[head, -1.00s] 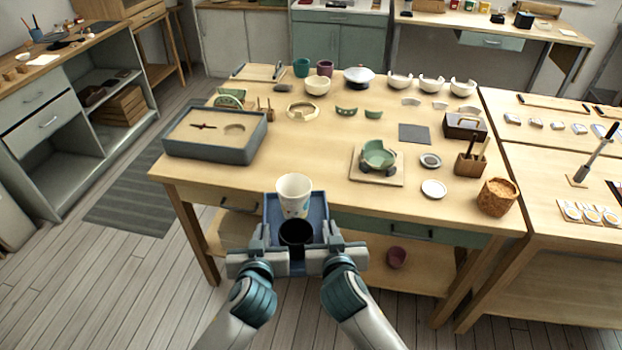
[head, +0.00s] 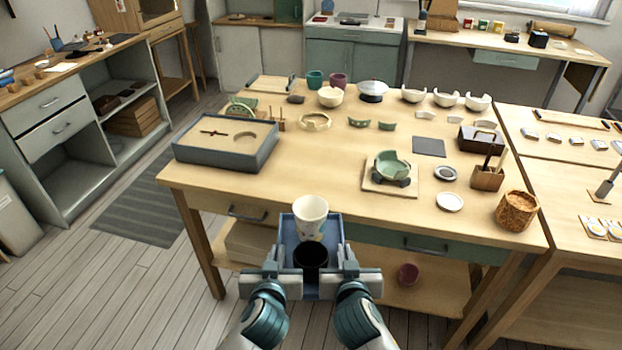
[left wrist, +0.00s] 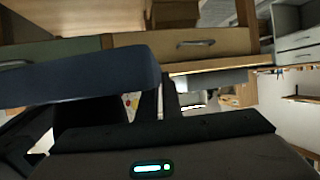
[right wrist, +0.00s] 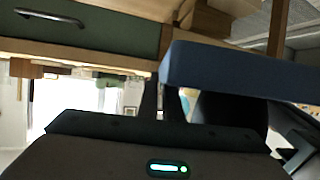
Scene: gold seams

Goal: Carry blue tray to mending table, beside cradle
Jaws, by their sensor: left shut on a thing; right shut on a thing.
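The blue tray (head: 288,238) is held level in front of the mending table (head: 330,190), near its front edge. A white patterned cup (head: 310,217) and a black cup (head: 311,256) stand on it. My left gripper (head: 268,270) and my right gripper (head: 348,268) are both shut on the tray's near side. The tray's wall fills part of the left wrist view (left wrist: 80,78) and the right wrist view (right wrist: 240,72). The cradle (head: 391,179), holding a green broken bowl (head: 393,165), sits on a square board on the table.
A grey sand box (head: 225,150) stands at the table's left. The tabletop between sand box and cradle is bare.

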